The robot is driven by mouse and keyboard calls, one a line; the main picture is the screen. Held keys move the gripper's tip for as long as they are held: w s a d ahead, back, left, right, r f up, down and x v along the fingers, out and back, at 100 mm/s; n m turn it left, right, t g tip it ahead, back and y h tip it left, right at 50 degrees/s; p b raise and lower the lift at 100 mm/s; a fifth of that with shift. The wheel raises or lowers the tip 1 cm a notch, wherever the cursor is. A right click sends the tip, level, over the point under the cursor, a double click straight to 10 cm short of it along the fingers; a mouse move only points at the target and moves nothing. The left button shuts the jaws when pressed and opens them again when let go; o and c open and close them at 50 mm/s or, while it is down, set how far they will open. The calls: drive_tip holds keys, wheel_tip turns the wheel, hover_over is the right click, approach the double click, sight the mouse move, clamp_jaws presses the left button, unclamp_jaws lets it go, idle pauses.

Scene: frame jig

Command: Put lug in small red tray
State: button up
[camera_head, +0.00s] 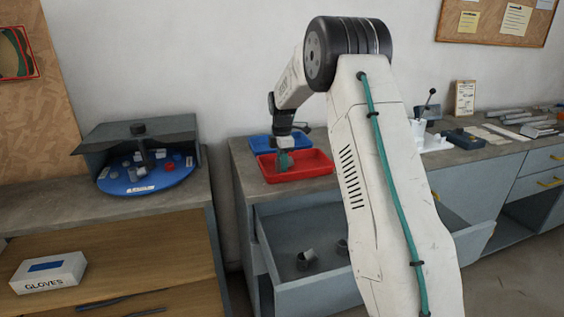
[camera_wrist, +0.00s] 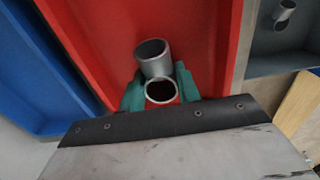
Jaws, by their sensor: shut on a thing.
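The small red tray (camera_head: 312,170) lies on the grey counter, and it fills the middle of the wrist view (camera_wrist: 100,35). My gripper (camera_head: 284,162) points down at the left part of this tray. In the wrist view my teal fingers (camera_wrist: 160,92) are shut on a grey metal elbow-shaped tube, the lug (camera_wrist: 152,55). The lug is over the tray floor; I cannot tell whether it touches it. In the head view my fingers hide the lug.
A blue tray (camera_head: 262,142) sits right behind the red one. An open grey drawer (camera_head: 290,225) below holds similar grey tubes (camera_head: 306,260). A round blue turntable (camera_head: 150,182) with small parts stands at left. A gloves box (camera_head: 48,272) lies on the wooden surface.

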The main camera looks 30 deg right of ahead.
drive_tip(key=shift+f, duration=0.1)
drive_tip(key=o, duration=1)
